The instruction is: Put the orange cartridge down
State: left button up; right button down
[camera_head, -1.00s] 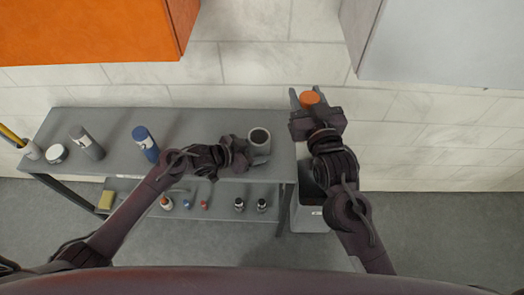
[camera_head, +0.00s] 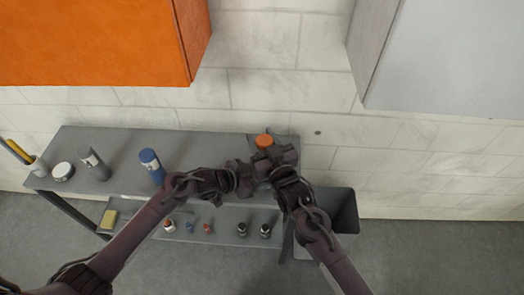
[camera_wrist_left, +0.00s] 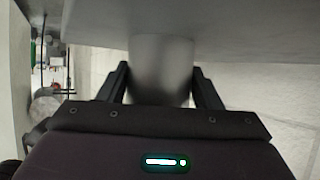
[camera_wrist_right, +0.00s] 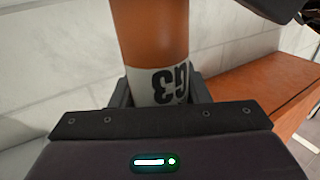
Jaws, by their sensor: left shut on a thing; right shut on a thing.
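The orange cartridge (camera_head: 264,141) is held by my right gripper (camera_head: 274,156) at the right end of the grey bench. The right wrist view shows the orange cartridge (camera_wrist_right: 150,35) between the fingers, with a white band and dark lettering. Its far end is out of view. My left gripper (camera_head: 246,178) is shut on a grey cylinder (camera_wrist_left: 160,68), seen in the left wrist view. In the head view that cylinder is hidden behind my right gripper. I cannot tell whether the cartridge touches the cylinder.
The bench (camera_head: 120,150) carries a blue bottle (camera_head: 152,165), a grey bottle (camera_head: 95,163) and a white jar (camera_head: 63,171) on its left. Small bottles stand on the lower shelf (camera_head: 220,222). A dark grey bin (camera_head: 345,212) stands right of the bench. An orange cabinet (camera_head: 95,45) hangs above.

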jog(key=shift+f, duration=2.5)
jog(key=shift+f, duration=0.15)
jog(key=c, duration=0.8)
grip_release()
jog(key=v, duration=1.2)
pick_arm(q)
jog(key=o, duration=0.8)
